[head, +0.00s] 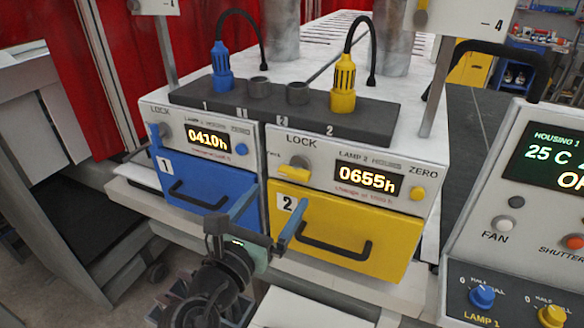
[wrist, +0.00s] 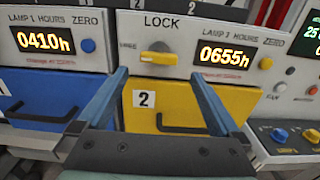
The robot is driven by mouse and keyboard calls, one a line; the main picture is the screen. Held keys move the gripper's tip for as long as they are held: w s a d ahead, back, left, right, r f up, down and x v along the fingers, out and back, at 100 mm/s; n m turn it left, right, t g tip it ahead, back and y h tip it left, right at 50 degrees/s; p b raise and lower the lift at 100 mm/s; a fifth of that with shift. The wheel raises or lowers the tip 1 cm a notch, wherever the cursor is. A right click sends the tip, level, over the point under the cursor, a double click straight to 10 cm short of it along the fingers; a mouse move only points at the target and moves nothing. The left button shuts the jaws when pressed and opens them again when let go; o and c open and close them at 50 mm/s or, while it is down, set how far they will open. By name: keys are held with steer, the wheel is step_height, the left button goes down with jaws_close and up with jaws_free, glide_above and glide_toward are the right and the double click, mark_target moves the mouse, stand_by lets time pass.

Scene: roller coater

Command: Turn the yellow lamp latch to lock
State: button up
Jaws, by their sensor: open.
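The yellow lamp latch (head: 295,171) is a small yellow lever on a grey knob at the upper left of the lamp 2 panel. In the wrist view the yellow latch (wrist: 158,58) lies about level, below the word LOCK, with a smaller label to its left. My gripper (head: 279,197) is open and empty in front of and below the latch. In the wrist view its two blue fingers (wrist: 160,76) point at the panel, one to each side of the latch, and appear apart from it.
Below the latch is a yellow drawer (head: 345,236) marked 2 with a dark protruding handle (head: 335,250). To its left is a blue drawer (head: 205,188) marked 1. A control console (head: 530,200) stands at the right. The space directly before the latch looks clear.

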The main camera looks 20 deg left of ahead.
mark_target(292, 177)
steer(key=w+p, duration=0.1)
steer(key=w, duration=0.8)
steer(key=c, duration=1.2)
